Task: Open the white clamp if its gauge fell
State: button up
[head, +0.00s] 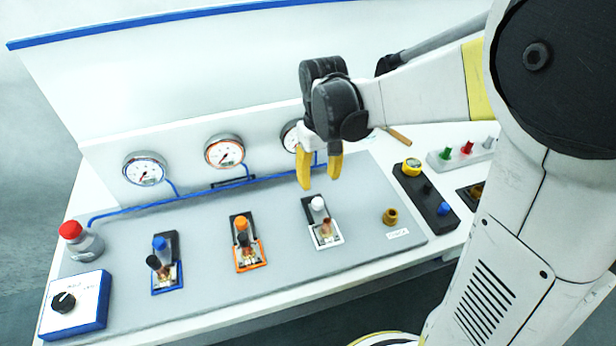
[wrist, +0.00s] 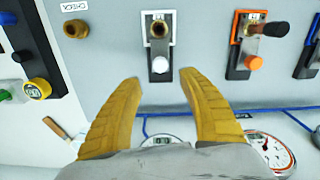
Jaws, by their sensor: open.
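The white clamp (head: 325,238) is on the grey panel, with a white knob (head: 317,203) at its back end and a brass fitting in its frame. It also shows in the wrist view (wrist: 149,30), its white knob (wrist: 160,65) toward my fingers. My gripper (head: 320,180) is open and empty above and behind the clamp, apart from it. In the wrist view the yellow fingers of my gripper (wrist: 160,80) point at the knob with a gap. The gauge behind the white clamp (head: 289,137) is partly hidden by my gripper; its needle cannot be read.
An orange clamp (head: 250,264) and a blue clamp (head: 166,289) stand to the left, with gauges (head: 224,151) (head: 144,168) behind. A red-capped bottle (head: 86,245) and dial box (head: 88,303) are far left. A brass fitting (head: 390,217) and black button box (head: 428,190) are right.

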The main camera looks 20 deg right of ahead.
aim_at(318, 202)
notch_tip(318, 202, down, 10)
jog(key=b, duration=0.3)
jog(key=shift+r, duration=0.1)
grip_shut()
